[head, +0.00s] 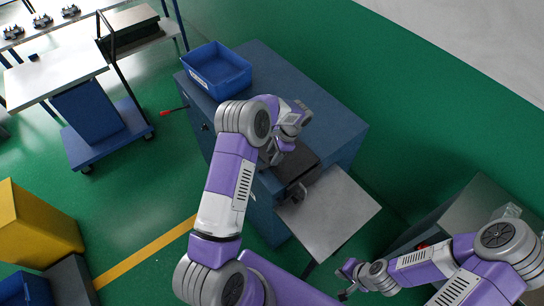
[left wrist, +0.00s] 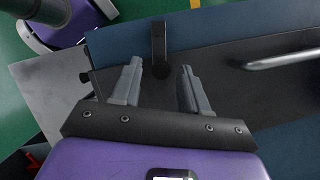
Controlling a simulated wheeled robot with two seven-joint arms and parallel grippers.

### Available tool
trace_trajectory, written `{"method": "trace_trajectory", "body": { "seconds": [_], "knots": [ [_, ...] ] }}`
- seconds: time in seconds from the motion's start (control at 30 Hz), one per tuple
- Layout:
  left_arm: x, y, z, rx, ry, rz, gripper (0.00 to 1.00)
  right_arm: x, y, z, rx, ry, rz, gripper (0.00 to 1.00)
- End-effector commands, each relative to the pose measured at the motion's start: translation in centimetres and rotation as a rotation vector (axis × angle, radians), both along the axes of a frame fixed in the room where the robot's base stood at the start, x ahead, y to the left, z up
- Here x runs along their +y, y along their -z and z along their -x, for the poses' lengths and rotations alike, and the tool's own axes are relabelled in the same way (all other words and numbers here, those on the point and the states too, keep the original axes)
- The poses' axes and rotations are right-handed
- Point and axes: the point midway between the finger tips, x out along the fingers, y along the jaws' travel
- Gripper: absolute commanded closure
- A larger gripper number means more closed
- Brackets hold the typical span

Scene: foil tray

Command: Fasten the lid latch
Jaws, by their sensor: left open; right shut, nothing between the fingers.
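A dark box with a black lid (head: 300,158) lies on the blue cabinet (head: 340,128), near its front edge. The left wrist view shows its dark surface (left wrist: 240,95) close up, with a short dark upright tab that looks like the latch (left wrist: 159,42). My left gripper (left wrist: 160,66) is open, with the tab beyond and between its two fingertips; I see no contact. In the head view my left wrist (head: 288,122) hangs over the box and hides part of it. My right gripper (head: 346,282) is shut and empty, low at the bottom right.
A metal bar handle (left wrist: 285,58) lies to the right in the left wrist view. A grey plate (head: 332,212) juts out beside the cabinet. A blue bin (head: 217,70) stands on the cabinet's far end. A cart (head: 105,130) stands at left, with green floor between.

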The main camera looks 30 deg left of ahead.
Motion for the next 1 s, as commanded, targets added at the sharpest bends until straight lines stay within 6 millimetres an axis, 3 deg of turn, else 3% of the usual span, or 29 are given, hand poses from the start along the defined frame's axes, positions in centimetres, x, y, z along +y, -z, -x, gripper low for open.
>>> {"method": "trace_trajectory", "body": {
  "seconds": [0.2,0.57,0.87,1.0],
  "knots": [
    [0.7,2.6,0.8,0.000,-0.001,0.000,0.56,0.0,-0.5,-0.1,-0.002,0.001,0.000,1.00],
    [0.9,3.2,0.9,-0.001,0.000,0.001,0.56,0.0,-0.5,-0.1,-0.002,0.001,0.000,1.00],
    [0.9,3.2,0.9,-0.002,0.000,0.001,1.00,0.0,-0.5,-0.1,-0.002,0.001,0.000,1.00],
    [1.0,3.2,0.9,-0.003,-0.003,0.000,1.00,0.0,-0.4,-0.1,-0.002,0.001,0.000,1.00]
  ]
}}
